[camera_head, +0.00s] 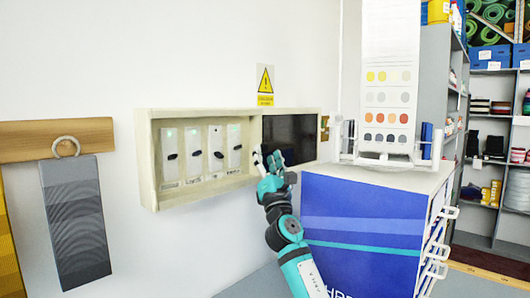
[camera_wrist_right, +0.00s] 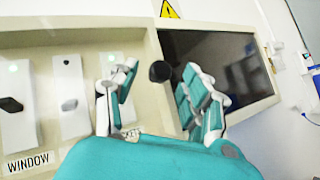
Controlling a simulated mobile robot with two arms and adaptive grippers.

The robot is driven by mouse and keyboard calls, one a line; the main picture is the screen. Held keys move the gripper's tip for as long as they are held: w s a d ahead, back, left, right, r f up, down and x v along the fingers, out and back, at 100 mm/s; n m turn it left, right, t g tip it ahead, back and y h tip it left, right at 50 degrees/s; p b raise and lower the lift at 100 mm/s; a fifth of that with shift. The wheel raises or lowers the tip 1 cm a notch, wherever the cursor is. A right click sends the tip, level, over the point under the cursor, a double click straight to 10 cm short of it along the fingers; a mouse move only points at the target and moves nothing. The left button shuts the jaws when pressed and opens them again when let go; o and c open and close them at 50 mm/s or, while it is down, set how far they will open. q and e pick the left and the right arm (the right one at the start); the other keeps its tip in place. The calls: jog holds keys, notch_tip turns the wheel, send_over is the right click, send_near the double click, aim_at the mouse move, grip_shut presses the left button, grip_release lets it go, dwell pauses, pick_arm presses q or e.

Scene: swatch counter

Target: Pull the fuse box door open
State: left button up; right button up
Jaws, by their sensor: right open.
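The fuse box (camera_head: 147,165) is a pale cream case on the white wall. Its left part shows several switches on white plates. A dark glossy panel in a cream frame, seemingly the door (camera_head: 290,138), takes up its right part; it also shows in the right wrist view (camera_wrist_right: 232,70). A round black knob (camera_wrist_right: 160,72) sits on the cream strip left of the dark panel. My right gripper (camera_head: 269,160) is open in front of this strip. In the wrist view its fingers lie either side of the knob, apart from it in the picture. My left gripper is not in view.
A blue and white cabinet (camera_head: 360,230) with a swatch board (camera_head: 388,80) stands close to the right of my right arm. A yellow warning sign (camera_head: 265,80) is above the box. Grey swatch (camera_head: 75,220) hangs at left. The wall below the box is clear.

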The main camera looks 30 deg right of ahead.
jog(key=shift+w+d+r, duration=0.15)
jog(key=shift+w+r, duration=0.15)
jog(key=shift+w, duration=0.2)
jog(key=shift+w+d+r, duration=0.1)
jog(key=shift+w+r, duration=0.1)
jog(key=shift+w, duration=0.1)
jog(key=shift+w+r, duration=0.1)
jog(key=shift+w, duration=0.05)
jog(key=shift+r, duration=0.15)
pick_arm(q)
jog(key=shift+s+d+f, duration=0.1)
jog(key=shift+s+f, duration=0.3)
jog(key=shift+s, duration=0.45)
pick_arm(e)
grip_shut()
